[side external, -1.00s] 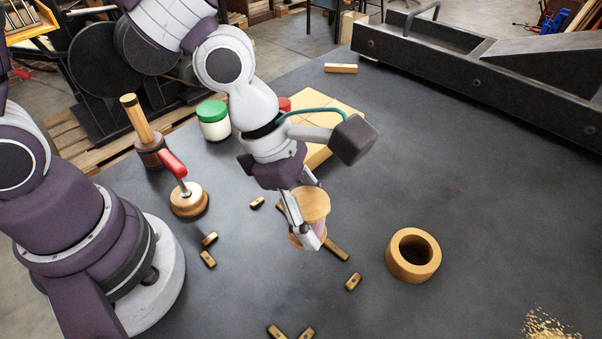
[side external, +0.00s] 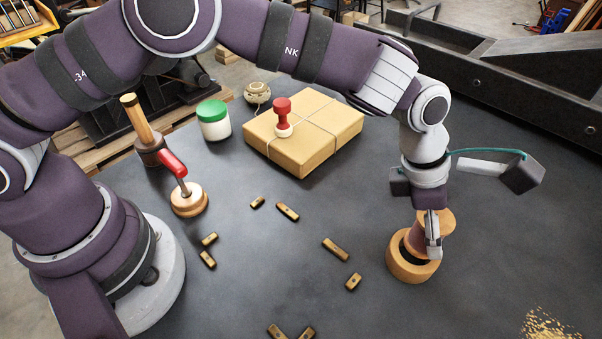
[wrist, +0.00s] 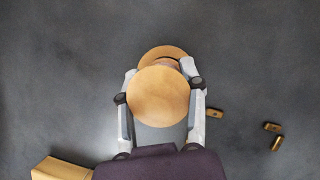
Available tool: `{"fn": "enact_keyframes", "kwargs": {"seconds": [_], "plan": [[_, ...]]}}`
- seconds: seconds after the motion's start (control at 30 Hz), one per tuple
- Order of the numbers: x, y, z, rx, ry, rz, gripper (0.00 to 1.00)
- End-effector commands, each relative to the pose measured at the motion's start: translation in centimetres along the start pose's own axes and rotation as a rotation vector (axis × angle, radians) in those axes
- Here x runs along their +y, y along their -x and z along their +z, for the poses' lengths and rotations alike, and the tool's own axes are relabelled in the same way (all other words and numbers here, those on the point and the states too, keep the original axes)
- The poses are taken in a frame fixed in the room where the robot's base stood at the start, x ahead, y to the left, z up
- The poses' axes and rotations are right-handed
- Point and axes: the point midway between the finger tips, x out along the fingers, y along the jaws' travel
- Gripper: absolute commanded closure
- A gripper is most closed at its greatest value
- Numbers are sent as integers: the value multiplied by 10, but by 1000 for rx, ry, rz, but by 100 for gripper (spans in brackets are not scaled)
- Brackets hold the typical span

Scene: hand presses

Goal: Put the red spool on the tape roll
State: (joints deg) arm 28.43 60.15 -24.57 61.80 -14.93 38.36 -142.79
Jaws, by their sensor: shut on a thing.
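The red spool (side external: 417,238) has pale wooden end discs and a reddish middle. My gripper (side external: 433,240) is shut on it, with a finger across its side. The tape roll (side external: 402,268), a thick tan ring, stands on the dark table at the right. In the side view the spool overlaps the roll's back and opening; whether it touches the roll cannot be told. In the wrist view the spool's round wooden top (wrist: 158,97) sits between my gripper's fingers (wrist: 160,92). It hides much of what lies below.
A tied parcel (side external: 322,130) bears a red-handled stamp (side external: 283,115). A green-lidded jar (side external: 213,122), a red-handled press (side external: 186,196) and a wooden-handled tool (side external: 142,130) stand left. Several small brass pieces (side external: 335,249) lie mid-table. The table right of the roll is clear.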

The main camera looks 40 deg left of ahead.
Motion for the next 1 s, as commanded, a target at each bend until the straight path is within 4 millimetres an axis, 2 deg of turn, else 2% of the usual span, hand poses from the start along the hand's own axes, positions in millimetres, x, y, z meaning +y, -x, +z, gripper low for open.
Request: {"fn": "enact_keyframes", "kwargs": {"seconds": [0.1,0.43,0.47,0.63,0.67,1.0], "plan": [[0,-13,-6,1,-1,0,91],[0,-16,-7,-2,0,0,91],[0,-17,-7,-2,0,0,59],[0,-16,-7,-2,0,1,37],[0,-16,-7,-2,0,1,34],[0,-12,-5,-4,-1,2,34]]}}
